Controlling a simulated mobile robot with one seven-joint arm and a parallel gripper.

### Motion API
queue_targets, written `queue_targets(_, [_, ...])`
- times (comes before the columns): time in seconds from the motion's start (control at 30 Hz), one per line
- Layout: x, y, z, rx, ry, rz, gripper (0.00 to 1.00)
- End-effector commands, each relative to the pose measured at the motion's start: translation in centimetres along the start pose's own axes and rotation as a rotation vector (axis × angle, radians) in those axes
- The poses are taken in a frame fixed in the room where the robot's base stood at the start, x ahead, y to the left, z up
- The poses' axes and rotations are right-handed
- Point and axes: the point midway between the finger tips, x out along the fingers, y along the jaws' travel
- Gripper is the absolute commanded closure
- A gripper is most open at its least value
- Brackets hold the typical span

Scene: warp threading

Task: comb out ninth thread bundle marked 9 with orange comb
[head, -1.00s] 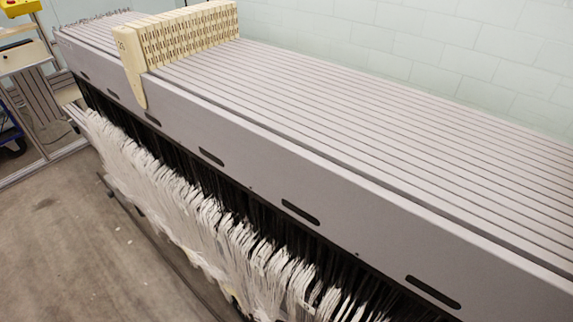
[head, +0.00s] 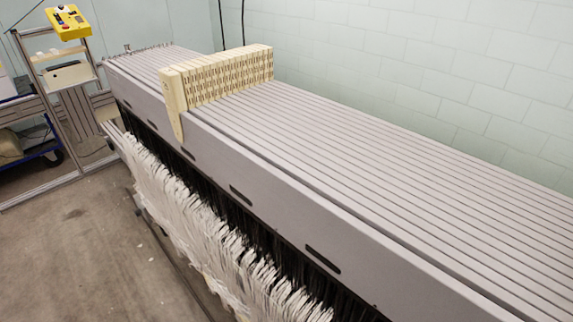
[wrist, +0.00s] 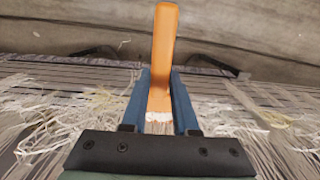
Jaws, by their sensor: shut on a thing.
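My gripper (wrist: 160,78) has two blue fingers shut on an orange comb (wrist: 165,38) in the wrist view. The comb's handle points up in the picture, and a pale toothed or bristled end shows low between the fingers. Pale loose threads (wrist: 60,115) spread on both sides of the gripper; whether the comb touches them I cannot tell. In the head view, white thread bundles (head: 205,220) hang in a dense row along the near side of the long grey frame (head: 330,225). No number 9 is readable on any bundle. My gripper and the comb do not show in the head view.
A beige slotted block (head: 225,75) sits across the grey ribbed top, with a pointed end over the near edge. A yellow control box (head: 68,22) stands on a metal stand at the upper left. The concrete floor (head: 60,245) at left is clear. A pale wall stands behind.

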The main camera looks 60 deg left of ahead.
Motion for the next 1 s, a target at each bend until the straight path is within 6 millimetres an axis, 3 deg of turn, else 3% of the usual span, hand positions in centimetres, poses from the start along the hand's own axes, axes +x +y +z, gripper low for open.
queue_targets(0.03, [-2.0,0.0,-0.2,0.001,0.001,-0.001,1.0])
queue_targets(0.1, [-3.3,0.0,-0.3,0.001,0.001,-0.001,1.0])
queue_targets(1.0, [-19.4,0.0,-1.7,0.001,0.001,-0.001,1.0])
